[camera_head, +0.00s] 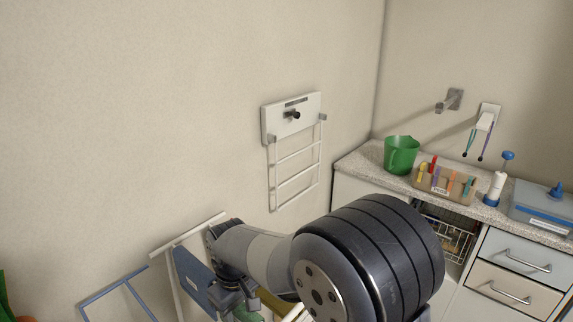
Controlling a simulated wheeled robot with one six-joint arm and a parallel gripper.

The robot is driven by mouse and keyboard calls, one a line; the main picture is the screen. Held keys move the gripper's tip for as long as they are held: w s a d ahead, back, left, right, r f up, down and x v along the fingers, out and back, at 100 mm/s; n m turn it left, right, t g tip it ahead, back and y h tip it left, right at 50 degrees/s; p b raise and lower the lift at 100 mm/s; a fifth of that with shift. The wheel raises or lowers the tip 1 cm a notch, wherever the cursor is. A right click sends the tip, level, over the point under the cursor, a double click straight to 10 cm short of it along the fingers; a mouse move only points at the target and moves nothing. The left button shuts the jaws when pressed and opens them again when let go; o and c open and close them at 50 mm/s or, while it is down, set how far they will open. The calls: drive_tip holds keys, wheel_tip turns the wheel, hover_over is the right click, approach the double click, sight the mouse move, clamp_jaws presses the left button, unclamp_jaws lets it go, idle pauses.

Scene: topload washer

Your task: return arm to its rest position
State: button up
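My arm rises from the bottom edge at the right of centre, with a large dark round joint nearest the camera. Its grey link reaches left to the wrist. My gripper (240,303) hangs at the end of the wrist near the bottom edge, beside a blue panel (194,281). Its fingers are small and partly cut off, so I cannot tell if they are open or shut. A green patch lies just below it, and I cannot tell whether they touch.
A white wall rack (296,160) hangs behind my arm. A counter (366,158) at the right bears a green bucket (401,155), a tool holder (444,187), a bottle (496,187) and a blue-grey box (545,208). A drying-rack-like frame (120,290) stands lower left. The upper left wall is clear.

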drive_tip(key=shift+r, duration=0.1)
idle(0.3)
drive_tip(key=shift+f+b, duration=0.45)
drive_tip(key=shift+f, duration=0.15)
drive_tip(key=shift+f+b, duration=0.4)
drive_tip(key=shift+f, duration=0.15)
wheel_tip(320, 180, up, 11)
drive_tip(key=shift+f+p, duration=0.15)
drive_tip(key=shift+p, duration=0.2)
drive_tip(key=shift+f, duration=0.3)
wheel_tip(320, 180, down, 10)
drive_tip(key=shift+f, duration=0.1)
wheel_tip(320, 180, up, 15)
drive_tip(key=p, duration=0.9)
drive_tip(key=shift+f, duration=0.2)
drive_tip(key=s+a, duration=0.4)
drive_tip(key=s, duration=0.1)
drive_tip(key=shift+a+f, duration=0.2)
drive_tip(key=shift+f, duration=0.05)
